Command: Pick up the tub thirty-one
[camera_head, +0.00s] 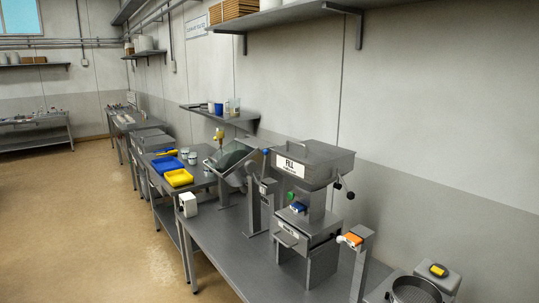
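Two small pale tubs stand side by side on the metal bench beyond the yellow tray, a nearer tub (192,158) and a farther tub (184,152). They are too small for any number to be read, so I cannot tell which, if either, is tub thirty-one. Neither of my grippers is in view.
A blue tray (167,165) and a yellow tray (179,177) lie on the bench left of the tubs. A grey machine marked FILL (312,165) stands nearer. The floor (85,225) at left is clear.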

